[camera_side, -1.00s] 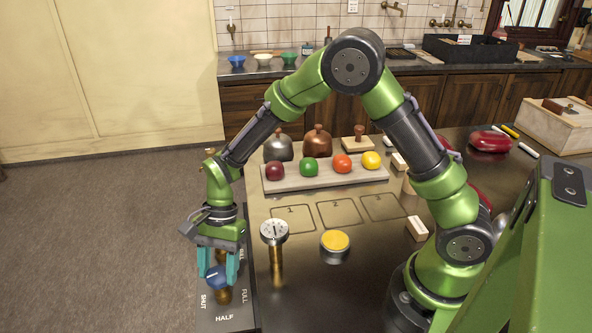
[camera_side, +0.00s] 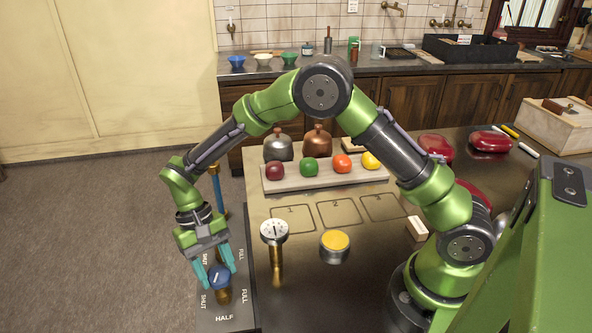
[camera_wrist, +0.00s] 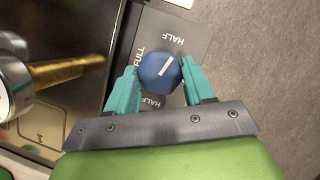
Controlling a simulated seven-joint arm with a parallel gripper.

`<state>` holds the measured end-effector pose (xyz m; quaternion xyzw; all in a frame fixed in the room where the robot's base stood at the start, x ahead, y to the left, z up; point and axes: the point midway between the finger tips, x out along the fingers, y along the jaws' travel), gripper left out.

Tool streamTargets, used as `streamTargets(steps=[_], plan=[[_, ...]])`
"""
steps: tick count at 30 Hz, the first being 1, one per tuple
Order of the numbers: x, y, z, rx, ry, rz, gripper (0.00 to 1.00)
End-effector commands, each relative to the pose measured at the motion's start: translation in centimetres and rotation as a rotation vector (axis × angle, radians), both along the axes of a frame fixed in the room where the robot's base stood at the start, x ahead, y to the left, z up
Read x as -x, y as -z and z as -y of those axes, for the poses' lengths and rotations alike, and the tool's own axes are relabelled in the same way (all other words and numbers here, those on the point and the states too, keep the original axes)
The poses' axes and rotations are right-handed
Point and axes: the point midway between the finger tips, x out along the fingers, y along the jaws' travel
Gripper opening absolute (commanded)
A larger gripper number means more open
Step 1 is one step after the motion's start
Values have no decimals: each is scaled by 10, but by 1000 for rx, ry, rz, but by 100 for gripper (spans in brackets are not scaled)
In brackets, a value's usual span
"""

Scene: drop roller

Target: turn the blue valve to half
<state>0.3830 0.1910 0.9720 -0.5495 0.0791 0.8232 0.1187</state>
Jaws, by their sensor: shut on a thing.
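The blue valve (camera_side: 219,277) is a round knob with a white mark, on a short brass stem over a grey plate (camera_side: 236,312). Labels SHUT, HALF and FULL stand around it. My gripper (camera_side: 217,275) is tilted, with its teal fingers on both sides of the knob and shut on it. In the wrist view the blue knob (camera_wrist: 160,72) sits between the fingertips. Its white mark slants to the upper right, to the right of the upper HALF label (camera_wrist: 172,40). The FULL label (camera_wrist: 138,57) is at left. The SHUT label is hidden there.
A gauge (camera_side: 274,232) on a brass post stands close right of the valve, then a yellow button (camera_side: 335,241). A blue post with brass ends (camera_side: 218,190) stands behind my gripper. A tray of coloured balls (camera_side: 325,176) is farther back. Open floor lies left.

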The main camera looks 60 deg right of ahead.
Motion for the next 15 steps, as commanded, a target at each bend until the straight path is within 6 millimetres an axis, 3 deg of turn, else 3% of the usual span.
streamTargets(steps=[15], plan=[[-1, -1, -1, 3, -262, 2, 22]])
